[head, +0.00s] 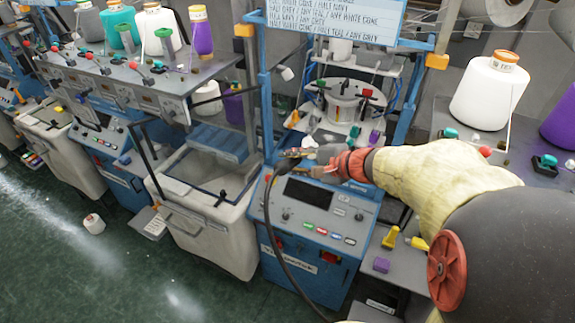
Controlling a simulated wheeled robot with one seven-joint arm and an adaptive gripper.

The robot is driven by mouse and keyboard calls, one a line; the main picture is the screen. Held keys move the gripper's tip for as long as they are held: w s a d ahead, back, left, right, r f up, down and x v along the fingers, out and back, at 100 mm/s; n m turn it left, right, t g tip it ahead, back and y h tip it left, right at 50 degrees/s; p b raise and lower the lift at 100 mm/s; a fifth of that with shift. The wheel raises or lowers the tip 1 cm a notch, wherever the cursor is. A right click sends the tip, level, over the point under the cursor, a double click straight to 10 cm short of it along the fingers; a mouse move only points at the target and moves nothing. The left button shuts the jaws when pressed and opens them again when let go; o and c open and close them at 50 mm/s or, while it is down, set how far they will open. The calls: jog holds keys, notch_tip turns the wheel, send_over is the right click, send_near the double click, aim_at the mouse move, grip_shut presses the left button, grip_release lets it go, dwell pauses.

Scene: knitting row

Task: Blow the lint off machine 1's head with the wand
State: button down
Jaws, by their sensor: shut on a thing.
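My arm in its pale yellow sleeve reaches in from the right. My gripper (318,157) is in front of the nearest blue knitting machine, above its control panel (318,205). It is shut on the wand (287,163), whose dark hose (270,225) hangs down across the machine's front. The machine's round head (343,102), pale with dark and red parts on top, stands behind and above my gripper, apart from it. I cannot read a machine number, and lint on the head is too small to tell.
A white bin (205,215) stands left of the machine. A white cone (488,92) and a purple cone stand on the right table. A yellow item (390,237) and purple block (381,265) lie on a lower shelf. A small cone (94,223) lies on the green floor.

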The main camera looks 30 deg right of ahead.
jog(key=shift+w+d+f, duration=0.5)
jog(key=shift+w+d, duration=0.15)
jog(key=shift+d, duration=0.15)
jog(key=shift+w+d+f, duration=0.5)
jog(key=shift+w+d, duration=0.15)
jog(key=shift+d, duration=0.2)
jog(key=shift+w+d+f, duration=0.5)
jog(key=shift+w+d, duration=0.15)
jog(key=shift+d, duration=0.15)
jog(key=shift+a, duration=0.1)
jog(key=s+a+r+b, duration=0.1)
jog(key=s+a+r, duration=0.2)
jog(key=s+a, duration=0.5)
jog(key=a, duration=0.3)
jog(key=shift+s, duration=0.35)
dwell(0.7)
jog(key=shift+d, duration=0.15)
dwell(0.3)
